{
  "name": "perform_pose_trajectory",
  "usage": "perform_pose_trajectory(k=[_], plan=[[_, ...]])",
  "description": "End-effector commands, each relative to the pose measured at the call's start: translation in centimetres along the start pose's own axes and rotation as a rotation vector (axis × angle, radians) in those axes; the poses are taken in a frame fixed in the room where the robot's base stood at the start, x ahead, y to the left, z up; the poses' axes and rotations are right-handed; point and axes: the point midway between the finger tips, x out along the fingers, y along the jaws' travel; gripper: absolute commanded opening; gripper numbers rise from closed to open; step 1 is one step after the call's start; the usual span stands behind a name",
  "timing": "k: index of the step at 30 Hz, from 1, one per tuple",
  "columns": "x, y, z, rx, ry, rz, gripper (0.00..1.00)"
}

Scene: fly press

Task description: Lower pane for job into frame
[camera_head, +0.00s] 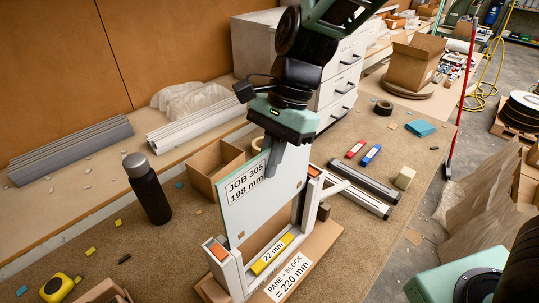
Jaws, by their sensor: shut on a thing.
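A pale pane (262,207) with a green edge carries a label reading "JOB 305 198 mm". My gripper (275,162) is shut on its upper edge from above and holds it roughly upright. The white frame (230,270) has two posts with orange tops, one near left and one far right. The pane hangs between or just beside these posts; I cannot tell whether it sits in their grooves. A yellow block (271,254) marked "22 mm" lies at the frame's base, below the pane. A gap shows between the pane's lower edge and the block.
A label (287,281) reads "PANE + BLOCK = 220 mm". A dark bottle (148,188) and an open cardboard box (213,166) stand left. Metal profiles (360,187), a red marker (355,149) and a blue marker (371,155) lie right. A yellow tape measure (56,287) lies near left.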

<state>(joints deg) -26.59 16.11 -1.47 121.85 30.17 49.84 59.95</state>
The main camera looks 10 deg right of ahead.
Motion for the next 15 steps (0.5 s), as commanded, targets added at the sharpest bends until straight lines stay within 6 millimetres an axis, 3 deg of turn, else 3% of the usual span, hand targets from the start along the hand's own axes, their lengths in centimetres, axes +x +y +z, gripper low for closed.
perform_pose_trajectory(k=[15], plan=[[3.0,-0.1,-1.2,-0.002,-0.001,-0.002,0.0]])
